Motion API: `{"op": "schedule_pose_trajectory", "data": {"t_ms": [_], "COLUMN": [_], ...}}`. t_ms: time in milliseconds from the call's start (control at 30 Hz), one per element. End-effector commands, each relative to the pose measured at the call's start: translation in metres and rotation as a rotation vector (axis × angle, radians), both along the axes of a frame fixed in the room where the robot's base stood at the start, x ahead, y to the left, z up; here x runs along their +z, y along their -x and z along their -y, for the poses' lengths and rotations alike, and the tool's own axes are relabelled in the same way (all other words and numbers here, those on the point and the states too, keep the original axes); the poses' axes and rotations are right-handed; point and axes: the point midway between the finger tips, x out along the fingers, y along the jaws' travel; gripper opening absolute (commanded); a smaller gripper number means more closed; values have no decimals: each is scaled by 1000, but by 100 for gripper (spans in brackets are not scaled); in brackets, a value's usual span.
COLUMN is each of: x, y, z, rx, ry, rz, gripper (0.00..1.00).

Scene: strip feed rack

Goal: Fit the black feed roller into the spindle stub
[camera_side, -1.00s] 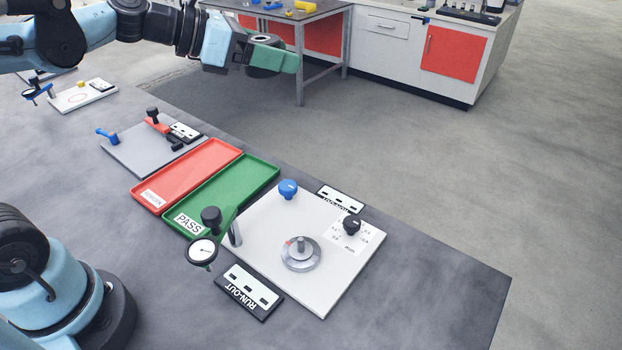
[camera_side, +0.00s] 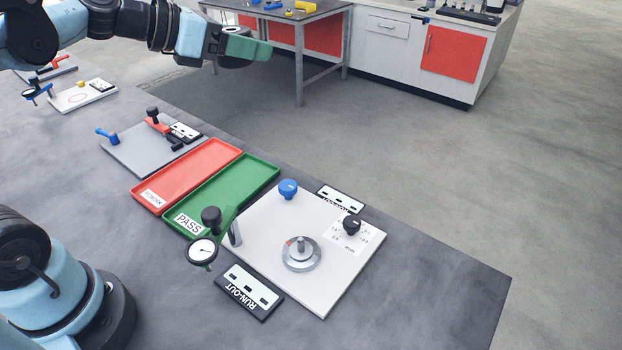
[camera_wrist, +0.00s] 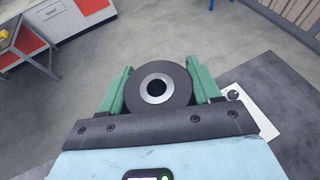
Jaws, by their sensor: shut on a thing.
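My gripper (camera_side: 250,50) is at the upper left of the side view, high above the far edge of the bench and well away from the spindle stub. In the wrist view its green fingers (camera_wrist: 158,95) are shut on the black feed roller (camera_wrist: 180,91), a thick black ring with a metal hub and a dark centre hole. In the side view the roller (camera_side: 234,62) is mostly hidden by the fingers. The spindle stub (camera_side: 301,246) is a short upright metal pin on a round silver base, standing bare on the white plate (camera_side: 325,295).
A dial gauge (camera_side: 202,251) on a post with a black knob stands left of the stub. A blue knob (camera_side: 288,188) and a black knob (camera_side: 352,224) stand behind it. A green PASS tray (camera_side: 262,172) and a red tray (camera_side: 222,152) lie empty to the left.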

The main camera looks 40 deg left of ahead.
Motion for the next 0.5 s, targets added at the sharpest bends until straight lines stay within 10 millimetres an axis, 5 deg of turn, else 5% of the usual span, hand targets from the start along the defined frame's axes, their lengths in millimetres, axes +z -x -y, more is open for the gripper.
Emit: {"op": "schedule_pose_trajectory", "data": {"t_ms": [267, 500], "x": [-47, -90], "y": [-9, 5], "z": [60, 114], "rx": [-318, -634], "ry": [1, 2], "rz": [1, 1], "gripper": [28, 28]}}
